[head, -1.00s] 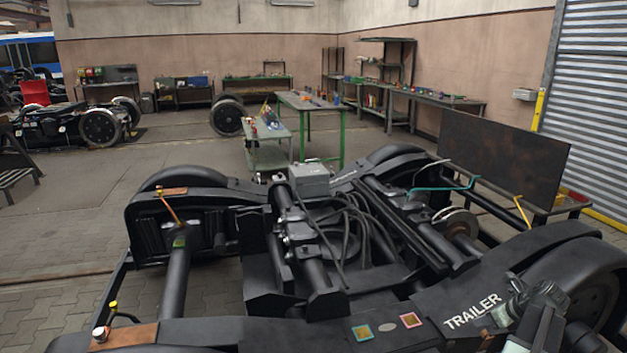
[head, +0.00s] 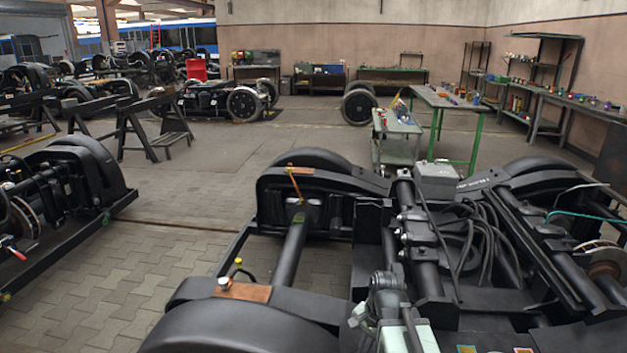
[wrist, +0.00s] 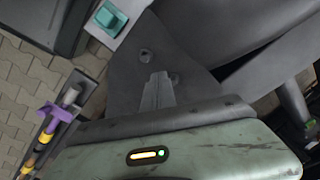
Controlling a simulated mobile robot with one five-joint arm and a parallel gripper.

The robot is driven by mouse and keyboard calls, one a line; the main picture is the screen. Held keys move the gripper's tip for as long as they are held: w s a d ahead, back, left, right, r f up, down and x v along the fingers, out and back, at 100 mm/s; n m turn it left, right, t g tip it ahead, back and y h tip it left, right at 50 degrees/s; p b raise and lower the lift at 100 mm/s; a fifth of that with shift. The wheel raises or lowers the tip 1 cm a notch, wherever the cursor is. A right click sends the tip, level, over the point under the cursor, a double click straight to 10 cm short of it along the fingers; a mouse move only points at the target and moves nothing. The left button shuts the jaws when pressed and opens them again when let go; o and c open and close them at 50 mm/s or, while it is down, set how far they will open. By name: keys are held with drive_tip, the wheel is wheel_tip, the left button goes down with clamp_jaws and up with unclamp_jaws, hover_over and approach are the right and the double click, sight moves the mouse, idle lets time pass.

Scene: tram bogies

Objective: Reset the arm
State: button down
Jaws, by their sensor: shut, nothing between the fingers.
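My gripper shows in the wrist view (wrist: 158,92), its two narrow grey fingers together and empty. Behind them is its pale green housing with a lit orange and green indicator. The fingers lie in front of a dark grey metal surface with a bolt; I cannot tell whether they touch it. In the head view my arm stands at the bottom middle, over the near part of the black bogie (head: 290,205). The fingertips cannot be made out there.
A second bogie (head: 70,180) stands at the left. Beyond are a green-legged table (head: 445,98) and a small trolley (head: 397,122). Open paving (head: 110,265) lies between the bogies. The wrist view shows a teal block (wrist: 110,18) and a purple clip (wrist: 58,112).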

drive_tip(key=s+d+n+h, duration=0.1)
drive_tip(key=s+d+n, duration=0.2)
drive_tip(key=n, duration=0.5)
wheel_tip(320, 180, up, 17)
drive_tip(key=p, duration=1.7)
drive_tip(key=shift+w+a+r+n+g+p, duration=0.2)
drive_tip(key=shift+n+g+p, duration=0.1)
